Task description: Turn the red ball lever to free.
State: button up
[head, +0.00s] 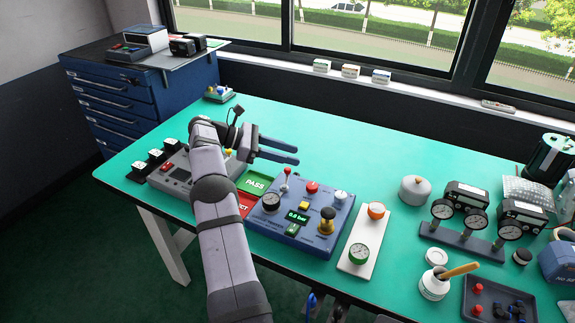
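A blue valve positioner box (310,240) sits on the green table in the head view, with a green display (297,215) that seems to read 0.0 bar. A thin lever with a small red ball (287,171) stands near its back left corner. A larger red knob (312,187) is to its right. Any position labels are too small to read. My gripper (298,155) is open and empty. Its two dark fingers point right, above and behind the box in the picture, apart from the red ball.
A green PASS pad (256,182) and a red pad (246,204) lie left of the box. A white plate (363,238) with two round fittings is to its right. A gauge stand (465,240) is farther right. The table behind the box is clear.

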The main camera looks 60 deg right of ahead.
jog(key=shift+r, duration=2)
notch_tip(320, 180, up, 7)
jog(key=p, duration=0.6)
send_over(287, 169)
jog(key=w+a, duration=0.1)
jog(key=w, duration=0.2)
jog(key=a+r+n+h+p, duration=0.2)
jog(key=a+n+p, duration=0.1)
jog(key=n+p, duration=0.15)
jog(key=f+t+h, duration=0.1)
jog(key=f, duration=0.4)
jog(key=a+f+n+t+h+p, duration=0.1)
jog(key=f+t, duration=0.1)
jog(key=f, duration=0.3)
jog(key=f+n+t+p, duration=0.1)
jog(key=f+t, duration=0.1)
jog(key=f, duration=0.4)
jog(key=shift+w+a+f+h, duration=0.1)
jog(key=shift+w+a+h, duration=0.1)
jog(key=shift+a+h, duration=0.15)
jog(key=shift+m, duration=0.25)
jog(key=shift+s+d, duration=0.1)
